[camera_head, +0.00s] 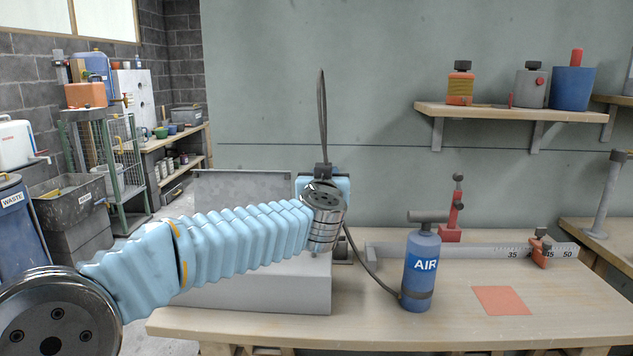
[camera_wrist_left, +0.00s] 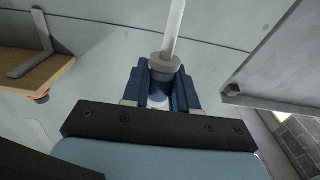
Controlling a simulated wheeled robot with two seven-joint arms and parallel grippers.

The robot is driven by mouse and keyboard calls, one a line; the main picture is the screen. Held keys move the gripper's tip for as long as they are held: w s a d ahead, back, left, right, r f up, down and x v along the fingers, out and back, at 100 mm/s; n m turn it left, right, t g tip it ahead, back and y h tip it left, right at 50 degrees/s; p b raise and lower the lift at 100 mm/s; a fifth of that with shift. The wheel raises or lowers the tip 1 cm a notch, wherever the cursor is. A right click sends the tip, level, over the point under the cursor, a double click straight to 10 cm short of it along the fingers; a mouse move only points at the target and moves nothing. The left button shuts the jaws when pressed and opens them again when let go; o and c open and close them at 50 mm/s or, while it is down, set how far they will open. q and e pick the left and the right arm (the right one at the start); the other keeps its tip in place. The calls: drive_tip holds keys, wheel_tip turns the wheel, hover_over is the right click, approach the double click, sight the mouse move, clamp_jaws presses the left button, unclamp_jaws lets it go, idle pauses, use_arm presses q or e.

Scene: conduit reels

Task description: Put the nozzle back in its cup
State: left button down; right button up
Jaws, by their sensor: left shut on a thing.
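My left gripper (camera_wrist_left: 160,88) is shut on the nozzle (camera_wrist_left: 164,66), which shows as a grey collar with a pale rod or tube rising from it. In the head view my left arm reaches in from the left, and the wrist hides most of the gripper and the nozzle. A dark hose (camera_head: 322,115) loops up above the wrist. It shows again lower down, running to the blue AIR bottle (camera_head: 421,268) on the bench. I cannot make out the cup; it may be hidden behind my arm. My right gripper is not in view.
A grey box (camera_head: 270,293) stands on the bench (camera_head: 400,331) under my arm. A grey rail with numbers (camera_head: 480,251), a red stand (camera_head: 452,215) and an orange mat (camera_head: 502,300) are to the right. A wall shelf (camera_head: 510,112) holds containers. The front right of the bench is mostly clear.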

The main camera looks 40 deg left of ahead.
use_arm(q)
drive_tip(key=shift+w, duration=3.1)
wheel_tip(320, 180, down, 8)
drive_tip(key=b, duration=0.5)
drive_tip(key=shift+d+f+b, duration=0.2)
drive_tip(key=shift+d+b, duration=0.1)
drive_tip(key=shift+b, duration=0.1)
drive_tip(key=shift+s+p, duration=0.15)
drive_tip(key=shift+p, duration=0.2)
drive_tip(key=shift+f, duration=0.1)
